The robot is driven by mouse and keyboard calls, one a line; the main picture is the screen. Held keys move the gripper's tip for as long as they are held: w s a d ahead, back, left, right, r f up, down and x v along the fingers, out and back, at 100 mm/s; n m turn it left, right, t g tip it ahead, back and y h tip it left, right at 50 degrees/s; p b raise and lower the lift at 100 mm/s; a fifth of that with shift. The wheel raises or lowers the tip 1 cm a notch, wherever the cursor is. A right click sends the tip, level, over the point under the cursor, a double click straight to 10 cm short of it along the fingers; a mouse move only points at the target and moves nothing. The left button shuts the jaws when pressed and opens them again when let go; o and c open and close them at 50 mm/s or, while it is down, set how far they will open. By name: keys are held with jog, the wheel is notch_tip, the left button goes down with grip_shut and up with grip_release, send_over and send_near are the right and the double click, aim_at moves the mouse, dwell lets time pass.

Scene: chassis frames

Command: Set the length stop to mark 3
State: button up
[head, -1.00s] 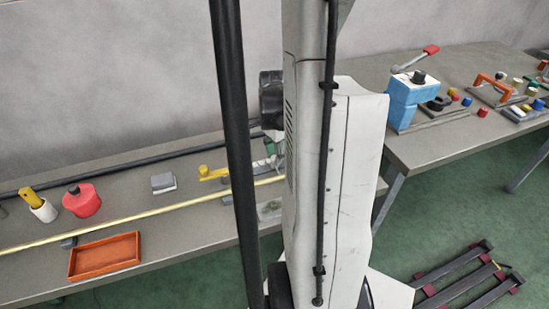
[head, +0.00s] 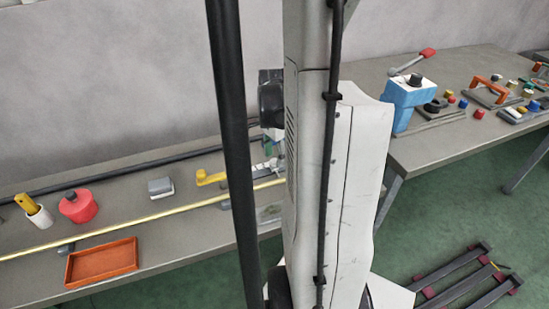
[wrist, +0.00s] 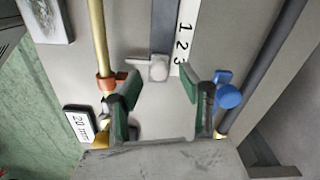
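The length stop looks to be the grey block with a round knob (wrist: 158,69) in the wrist view. It sits at the end of a dark rail (wrist: 165,28), beside a white scale strip (wrist: 187,35) marked 1, 2, 3. The block lies close to the figure 3; its exact alignment is hard to tell. My gripper (wrist: 164,78) is open, its green-padded fingers on either side of and just short of the block, with nothing visibly held.
A brass rod with an orange collar (wrist: 105,82) runs left of my fingers. A "20 mm" plate (wrist: 78,125) lies at left. An orange tray (head: 101,262) and red container (head: 78,207) stand on the bench.

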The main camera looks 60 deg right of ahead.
aim_at(274, 160)
notch_tip(274, 160, up, 11)
jog(key=shift+f, duration=0.15)
dwell(0.8)
jog(key=w+a+r+n+t, duration=0.2)
jog(key=w+a+n, duration=0.2)
jog(key=w+a, duration=0.45)
jog(key=w+a+r+n+t, duration=0.35)
jog(key=w+a, duration=0.35)
jog(key=a, duration=0.3)
jog(key=s+a+n+t, duration=0.1)
jog(key=s+a+n, duration=0.4)
jog(key=a+n, duration=0.2)
jog(key=s+a+n, duration=0.5)
jog(key=a+n, duration=0.3)
jog(key=a, duration=0.3)
jog(key=shift+s+a+t, duration=0.25)
jog(key=shift+s+t, duration=0.05)
jog(key=shift+t, duration=0.05)
jog(key=shift+r, duration=0.1)
